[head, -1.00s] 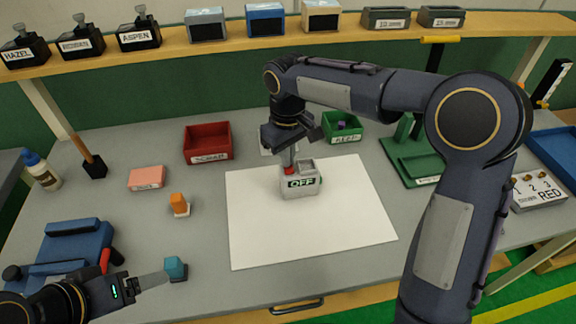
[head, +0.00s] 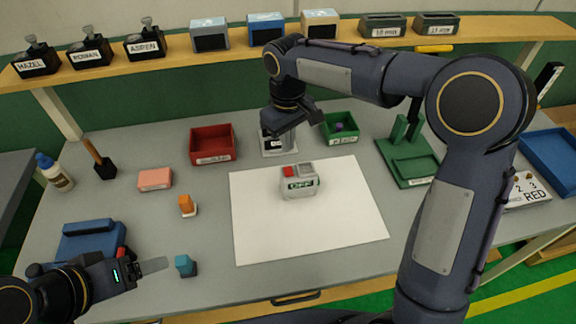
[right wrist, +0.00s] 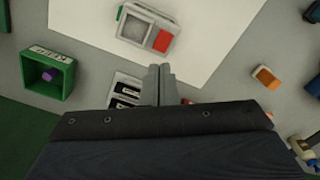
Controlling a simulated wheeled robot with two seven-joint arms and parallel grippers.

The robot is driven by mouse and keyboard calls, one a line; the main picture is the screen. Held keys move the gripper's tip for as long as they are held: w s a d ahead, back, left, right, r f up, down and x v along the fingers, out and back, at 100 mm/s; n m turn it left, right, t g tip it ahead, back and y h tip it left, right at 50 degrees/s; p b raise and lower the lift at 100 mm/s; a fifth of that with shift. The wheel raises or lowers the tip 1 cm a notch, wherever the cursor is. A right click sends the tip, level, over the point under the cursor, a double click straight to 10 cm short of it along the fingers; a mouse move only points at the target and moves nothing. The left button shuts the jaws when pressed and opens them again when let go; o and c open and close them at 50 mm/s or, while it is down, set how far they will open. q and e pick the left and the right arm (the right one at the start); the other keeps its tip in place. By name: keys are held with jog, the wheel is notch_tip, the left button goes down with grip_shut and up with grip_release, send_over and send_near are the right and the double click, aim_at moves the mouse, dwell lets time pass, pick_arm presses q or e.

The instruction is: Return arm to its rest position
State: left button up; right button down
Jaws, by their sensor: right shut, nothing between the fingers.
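The white and grey switch box (head: 300,184) with a red button and a label reading OFF stands on the white mat (head: 350,222). It also shows in the right wrist view (right wrist: 146,35). My right gripper (right wrist: 159,72) is shut and empty, its fingers side by side. In the head view it hangs above the back of the table, behind the box and apart from it; its fingertips are hard to make out there. My left gripper (head: 153,266) is at the lower left, close to a teal block (head: 185,265). Its fingers show edge-on, so their opening is unclear.
A red bin (head: 212,143), a green bin (head: 340,128) and a green stand (head: 408,160) stand around the mat. An orange block (head: 187,205) and a pink block (head: 155,179) lie at left. A wooden shelf (head: 190,57) with several boxes runs along the back.

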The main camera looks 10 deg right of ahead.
dwell(0.3)
jog(key=s+d+r+m+t+y, duration=0.25)
jog(key=s+d+r, duration=0.25)
jog(key=s+d, duration=0.6)
jog(key=s+f+m+t+y, duration=0.1)
jog(key=s+f+m+t, duration=0.2)
jog(key=s, duration=1.1)
jog(key=shift+s+a+f+m, duration=0.25)
jog(key=shift+f+m, duration=0.5)
jog(key=shift+m, duration=0.3)
